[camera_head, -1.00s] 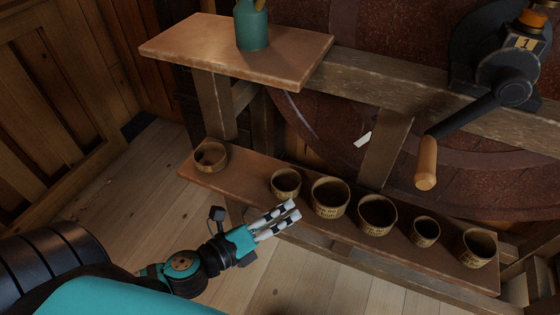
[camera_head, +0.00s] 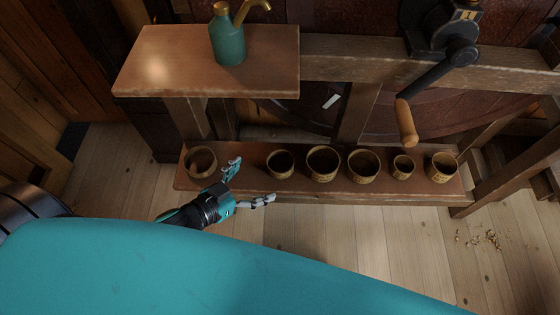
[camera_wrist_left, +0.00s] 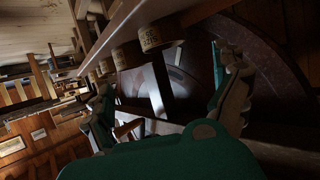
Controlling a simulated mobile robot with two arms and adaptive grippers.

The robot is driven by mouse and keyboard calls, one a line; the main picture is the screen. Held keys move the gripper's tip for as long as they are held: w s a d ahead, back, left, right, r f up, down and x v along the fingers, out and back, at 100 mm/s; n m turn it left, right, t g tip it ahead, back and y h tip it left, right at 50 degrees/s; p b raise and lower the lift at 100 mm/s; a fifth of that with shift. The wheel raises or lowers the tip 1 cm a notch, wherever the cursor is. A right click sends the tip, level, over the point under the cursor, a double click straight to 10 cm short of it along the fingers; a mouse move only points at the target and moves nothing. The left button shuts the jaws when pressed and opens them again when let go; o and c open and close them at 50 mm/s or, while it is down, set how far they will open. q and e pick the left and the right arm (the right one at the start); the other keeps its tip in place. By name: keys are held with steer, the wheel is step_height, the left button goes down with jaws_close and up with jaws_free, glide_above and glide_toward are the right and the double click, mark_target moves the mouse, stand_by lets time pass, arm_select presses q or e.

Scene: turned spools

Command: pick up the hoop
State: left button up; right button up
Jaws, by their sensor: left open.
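The hoop (camera_head: 201,162) looks like a plain, round, light-brown ring and sits at the left end of the low wooden shelf (camera_head: 233,186). My left gripper (camera_head: 252,182) is open and empty, with its two fingers spread wide. It is at the front of the shelf, right of the hoop and left of the nearest labelled cup. I cannot tell its height over the shelf. In the left wrist view the open fingers (camera_wrist_left: 166,72) frame dark woodwork, and I cannot pick out the hoop there. My right gripper is not in view.
Several labelled cups, one of them a large cup (camera_head: 322,163), stand in a row right of the hoop. A higher wooden bench (camera_head: 170,62) with a teal oil can (camera_head: 228,42) overhangs behind. A crank handle (camera_head: 406,122) hangs above the row. Shavings (camera_head: 492,240) lie on the floor at right.

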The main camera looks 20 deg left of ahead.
arm_select(q)
glide_toward(289, 156)
steer(key=shift+w+d+f, duration=0.25)
steer(key=shift+w+d, duration=0.25)
steer(key=shift+d, duration=0.1)
steer(key=x, duration=0.5)
steer(key=shift+w+a+f, duration=0.1)
steer(key=shift+a+f, duration=0.1)
steer(key=shift+a, duration=0.15)
steer(key=c, duration=0.8)
